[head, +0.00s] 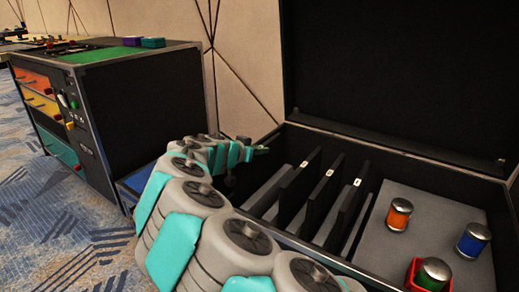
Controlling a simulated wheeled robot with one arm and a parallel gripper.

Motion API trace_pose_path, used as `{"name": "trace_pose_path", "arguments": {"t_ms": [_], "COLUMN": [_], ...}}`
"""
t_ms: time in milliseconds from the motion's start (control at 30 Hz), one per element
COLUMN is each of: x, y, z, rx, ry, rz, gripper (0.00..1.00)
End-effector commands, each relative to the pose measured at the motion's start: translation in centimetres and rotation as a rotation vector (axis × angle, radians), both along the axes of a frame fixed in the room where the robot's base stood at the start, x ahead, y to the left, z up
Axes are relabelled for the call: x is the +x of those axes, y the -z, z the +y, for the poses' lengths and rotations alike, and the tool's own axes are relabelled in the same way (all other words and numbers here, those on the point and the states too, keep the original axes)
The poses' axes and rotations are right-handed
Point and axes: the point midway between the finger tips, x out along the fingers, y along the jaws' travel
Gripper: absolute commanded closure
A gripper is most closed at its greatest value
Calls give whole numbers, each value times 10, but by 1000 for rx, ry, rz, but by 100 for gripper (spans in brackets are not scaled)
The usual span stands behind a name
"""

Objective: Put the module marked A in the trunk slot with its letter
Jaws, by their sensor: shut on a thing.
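The open black trunk (420,160) stands at the right with its lid raised. Dark upright panels with small white tags (329,172) divide its left part into slots. The letters on the tags are too small to read. My grey and teal arm reaches in from the bottom and bends beyond the trunk's left side. My gripper (250,148) is at its far end, by the trunk's back left corner. It is small, dark and partly hidden by my arm. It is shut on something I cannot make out. I cannot see a module marked A.
A grey panel (411,228) in the trunk's right part bears an orange can (399,214), a blue can (474,240) and a green can (432,273) in a red holder. A black cabinet (140,110) with coloured drawers stands left. Patterned carpet (40,215) lies open at lower left.

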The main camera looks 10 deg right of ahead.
Motion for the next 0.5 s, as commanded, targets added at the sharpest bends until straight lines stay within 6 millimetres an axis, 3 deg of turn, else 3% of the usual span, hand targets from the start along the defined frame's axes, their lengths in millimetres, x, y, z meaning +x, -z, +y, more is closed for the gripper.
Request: {"name": "trace_pose_path", "arguments": {"t_ms": [400,433,500], "x": [0,0,0], "y": [2,2,2], "z": [0,0,0], "rx": [-1,0,0], "ry": [0,-1,-1], "rz": [-1,-1,-1], "gripper": [100,77,69]}}
